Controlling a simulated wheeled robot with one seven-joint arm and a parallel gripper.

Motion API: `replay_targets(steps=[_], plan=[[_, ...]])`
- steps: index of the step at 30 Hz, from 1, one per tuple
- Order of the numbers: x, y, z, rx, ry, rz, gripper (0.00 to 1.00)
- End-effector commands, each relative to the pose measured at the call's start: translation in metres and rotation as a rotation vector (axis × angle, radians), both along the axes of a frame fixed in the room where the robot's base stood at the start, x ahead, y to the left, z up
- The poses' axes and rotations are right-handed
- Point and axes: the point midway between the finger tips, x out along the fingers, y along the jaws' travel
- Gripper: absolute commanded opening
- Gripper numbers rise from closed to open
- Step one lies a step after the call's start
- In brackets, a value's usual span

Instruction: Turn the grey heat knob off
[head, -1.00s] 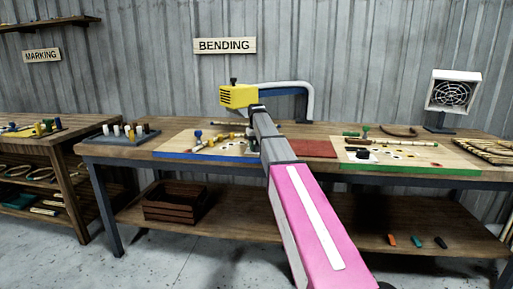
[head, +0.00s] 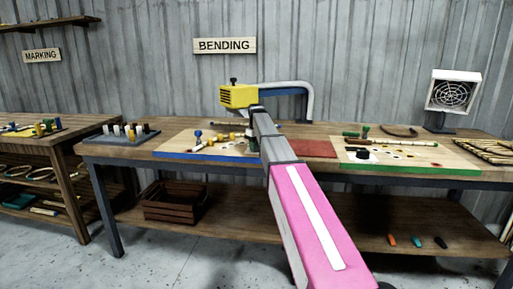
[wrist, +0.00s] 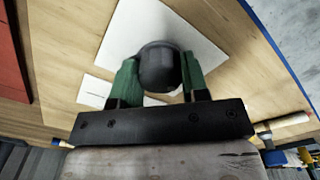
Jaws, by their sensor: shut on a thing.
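The dark grey knob (wrist: 158,66) shows in the wrist view over a white plate (wrist: 205,43) on the light wooden surface. My gripper (wrist: 158,80) has its two green fingers on either side of the knob, shut on it. Which way the knob is turned cannot be told, as no pointer mark shows.
A yellow tool (head: 239,96) with a pale curved tube stands at the bench's back. The blue-edged board (head: 180,153) and green-edged board (head: 430,166) carry small parts. A red mat (head: 315,149) lies between them. A boxed fan (head: 453,92) stands at right.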

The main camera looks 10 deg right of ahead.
Motion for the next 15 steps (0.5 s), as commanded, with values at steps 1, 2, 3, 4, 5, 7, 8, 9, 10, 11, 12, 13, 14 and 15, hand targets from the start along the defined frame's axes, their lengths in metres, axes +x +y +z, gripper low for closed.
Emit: replay_targets(steps=[1,2,3,4,5,7,8,9,10,11,12,13,14,15], plan=[[0.0001,0.0000,0.0004,0.000,0.000,0.001,0.17],[0.0001,0.0000,0.0004,0.000,0.000,0.000,0.17],[0.0002,0.0000,0.0004,0.000,0.000,0.000,0.17],[0.0002,0.0000,0.0004,0.000,0.000,0.000,0.17],[0.0002,0.0000,0.0004,0.000,0.000,0.000,0.48],[0.0001,0.0000,0.0004,0.000,0.000,0.000,0.67],[0.0001,0.0000,0.0003,0.000,0.000,0.000,0.67],[0.0001,0.0000,0.0003,0.000,0.000,0.000,0.67],[0.0001,0.0000,0.0003,0.000,0.000,0.000,0.67],[0.0001,0.0000,0.0002,0.000,0.000,-0.001,0.67],[0.0001,0.0000,0.0002,0.000,0.000,-0.001,0.67],[0.0001,0.0000,0.0002,0.000,0.000,-0.001,0.67],[0.0001,0.0000,0.0002,0.000,0.000,-0.001,0.67],[0.0001,0.0000,0.0006,0.000,0.000,-0.001,0.67]])
